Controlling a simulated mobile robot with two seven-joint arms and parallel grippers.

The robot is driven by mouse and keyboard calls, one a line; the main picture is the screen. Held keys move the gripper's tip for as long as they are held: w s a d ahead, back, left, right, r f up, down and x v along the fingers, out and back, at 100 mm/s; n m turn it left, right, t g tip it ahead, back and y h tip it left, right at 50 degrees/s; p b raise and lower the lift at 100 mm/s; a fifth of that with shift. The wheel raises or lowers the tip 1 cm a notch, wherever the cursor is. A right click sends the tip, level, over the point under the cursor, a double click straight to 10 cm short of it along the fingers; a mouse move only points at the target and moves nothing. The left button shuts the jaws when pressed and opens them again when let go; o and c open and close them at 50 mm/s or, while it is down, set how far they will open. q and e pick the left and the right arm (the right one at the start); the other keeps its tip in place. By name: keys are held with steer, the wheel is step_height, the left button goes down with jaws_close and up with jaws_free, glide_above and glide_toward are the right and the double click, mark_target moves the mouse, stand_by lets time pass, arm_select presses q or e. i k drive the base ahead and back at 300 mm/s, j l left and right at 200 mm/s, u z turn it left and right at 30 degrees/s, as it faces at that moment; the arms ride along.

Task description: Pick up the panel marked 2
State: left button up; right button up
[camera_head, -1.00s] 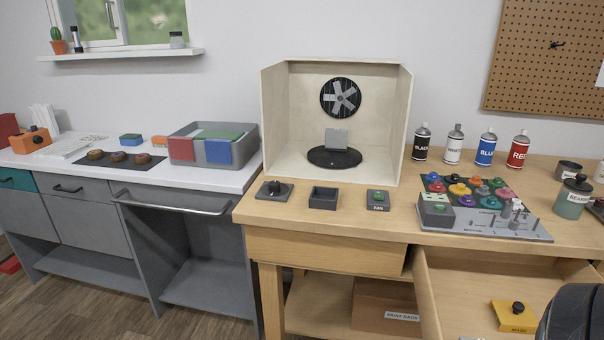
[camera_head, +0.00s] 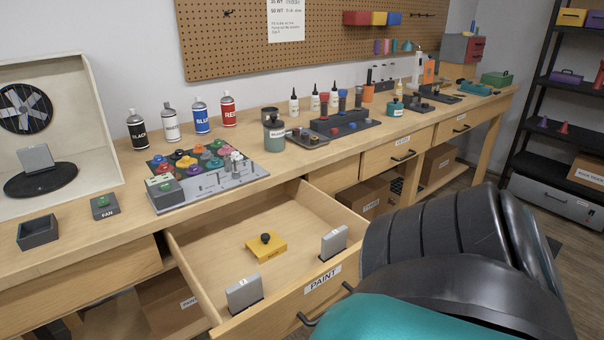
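Two light grey panels stand in the open drawer labelled PAINT (camera_head: 285,207). One panel (camera_head: 244,293) is at the near left of the drawer, and another panel (camera_head: 333,242) is at its right. A third grey panel (camera_head: 36,158) stands on the black turntable (camera_head: 42,180) in the booth at the left. I cannot read a number on any panel, so I cannot tell which is marked 2. Neither gripper is in view.
A yellow block with a black knob (camera_head: 266,247) sits in the drawer between the two panels. Spray cans (camera_head: 200,117) and a board of coloured pots (camera_head: 188,158) stand on the bench (camera_head: 120,215). My own arm covers the lower right.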

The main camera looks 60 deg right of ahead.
mark_target(243, 294)
steer(key=i+z, duration=0.1)
steer(key=z, duration=1.55)
steer(key=j, duration=0.05)
